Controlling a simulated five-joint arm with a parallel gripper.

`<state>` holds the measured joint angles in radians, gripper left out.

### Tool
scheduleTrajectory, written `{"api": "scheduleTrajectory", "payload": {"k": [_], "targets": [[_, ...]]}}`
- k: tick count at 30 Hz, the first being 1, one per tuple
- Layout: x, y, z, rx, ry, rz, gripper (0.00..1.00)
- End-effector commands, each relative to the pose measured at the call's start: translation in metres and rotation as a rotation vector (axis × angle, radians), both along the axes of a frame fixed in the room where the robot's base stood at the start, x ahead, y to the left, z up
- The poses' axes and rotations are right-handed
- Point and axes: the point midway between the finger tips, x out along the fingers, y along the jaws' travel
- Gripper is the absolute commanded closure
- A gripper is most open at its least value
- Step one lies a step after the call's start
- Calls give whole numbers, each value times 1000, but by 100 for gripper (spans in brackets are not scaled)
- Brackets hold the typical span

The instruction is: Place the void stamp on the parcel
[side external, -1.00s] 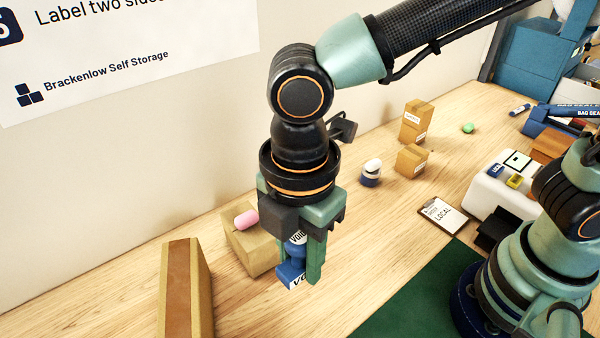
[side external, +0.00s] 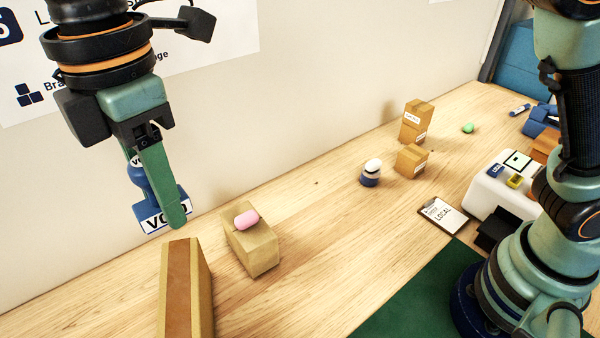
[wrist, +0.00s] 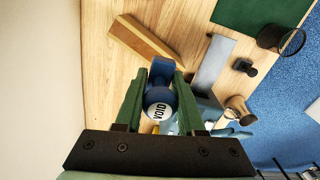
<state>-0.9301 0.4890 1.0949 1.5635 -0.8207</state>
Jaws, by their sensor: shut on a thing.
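My gripper (side external: 165,205) is shut on the blue void stamp (side external: 150,214), high above the bench at the left in the side view. The stamp's "VOID" label faces the camera and its block hangs below. In the wrist view the stamp (wrist: 160,102) sits between the two green fingers of my gripper (wrist: 163,72). A long carton with a brown tape strip (side external: 182,290) stands below the stamp, apart from it; it shows in the wrist view (wrist: 143,40) too. A smaller carton (side external: 258,255) beside it bears a pink object (side external: 246,219). Which carton is the parcel is not marked.
Two small cartons (side external: 416,122) and a blue-and-white item (side external: 370,174) stand further back. A clipboard (side external: 442,214) and a white machine (side external: 495,190) are at the right, near a green mat (side external: 400,305). The wall is close behind my gripper. Bench between is clear.

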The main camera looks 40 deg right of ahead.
Motion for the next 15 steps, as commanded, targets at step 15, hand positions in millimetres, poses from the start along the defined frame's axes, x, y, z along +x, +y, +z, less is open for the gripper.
{"api": "scheduleTrajectory", "payload": {"k": [15], "targets": [[21,30,25,0,0,-14,100]]}}
